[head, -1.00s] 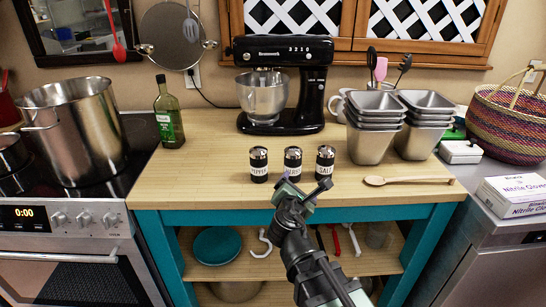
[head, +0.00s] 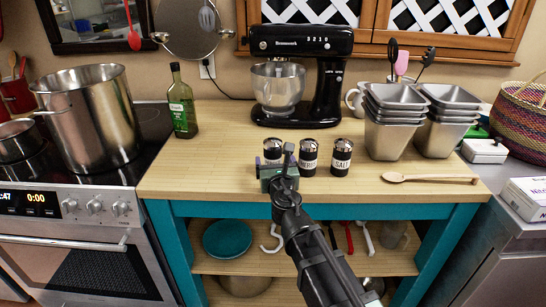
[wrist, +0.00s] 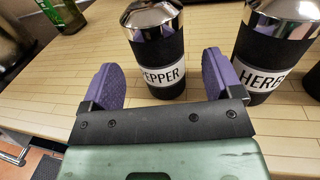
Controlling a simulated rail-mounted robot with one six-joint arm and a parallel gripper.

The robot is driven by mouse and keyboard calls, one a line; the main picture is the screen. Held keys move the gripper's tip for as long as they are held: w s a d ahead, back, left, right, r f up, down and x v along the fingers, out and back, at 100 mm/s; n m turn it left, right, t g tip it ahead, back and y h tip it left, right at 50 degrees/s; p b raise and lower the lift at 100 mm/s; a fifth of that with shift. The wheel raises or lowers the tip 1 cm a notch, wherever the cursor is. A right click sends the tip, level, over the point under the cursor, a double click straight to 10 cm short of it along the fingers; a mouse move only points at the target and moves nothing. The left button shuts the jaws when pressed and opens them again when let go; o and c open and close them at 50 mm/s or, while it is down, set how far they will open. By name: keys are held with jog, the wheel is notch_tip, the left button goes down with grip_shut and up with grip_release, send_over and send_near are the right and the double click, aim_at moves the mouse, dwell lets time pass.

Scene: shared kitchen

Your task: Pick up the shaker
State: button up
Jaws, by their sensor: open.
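Three black shakers with shiny metal caps stand upright in a row on the wooden counter. The pepper shaker (wrist: 158,50) is at the left, the herb shaker (head: 308,158) in the middle and the salt shaker (head: 341,157) at the right. My gripper (wrist: 165,78) is open, with its purple fingers on either side of the pepper shaker's front in the wrist view. In the head view my gripper (head: 270,163) partly hides the pepper shaker (head: 273,147). I cannot tell if a finger touches it. The herb shaker (wrist: 268,50) stands just right of the right finger.
A black stand mixer (head: 325,75) stands behind the shakers. Stacked metal containers (head: 393,135) and a wooden spoon (head: 430,178) are to the right. An oil bottle (head: 181,105) is at the left. The counter (head: 205,175) left of the shakers is clear.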

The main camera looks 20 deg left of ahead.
aim_at(274, 160)
jog(key=x, duration=0.4)
jog(key=shift+a+f, duration=0.1)
jog(key=shift+c, duration=0.2)
jog(key=c, duration=1.2)
notch_tip(274, 160, up, 20)
jog(key=p, duration=2)
